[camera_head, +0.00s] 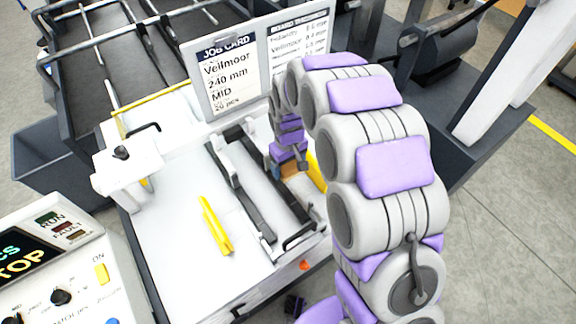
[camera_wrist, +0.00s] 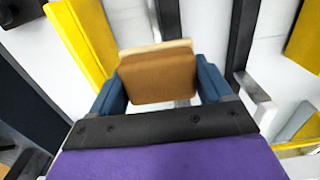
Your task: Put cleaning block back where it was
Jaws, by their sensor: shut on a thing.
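The cleaning block (camera_wrist: 158,77) is brown with a paler layer along its far edge. It sits between the blue fingers of my gripper (camera_wrist: 165,90) in the wrist view, and the fingers are shut on it. In the head view my gripper (camera_head: 290,166) is over the right part of the white table, and a small brown part of the block (camera_head: 288,170) shows below it. I cannot tell whether the block touches the surface beneath it.
A yellow bar (camera_wrist: 84,38) lies left of the block in the wrist view. Dark rails (camera_head: 240,190) run along the white table (camera_head: 180,240). A loose yellow piece (camera_head: 215,226) lies left of them. Job card boards (camera_head: 228,75) stand behind; a control panel (camera_head: 55,265) is at front left.

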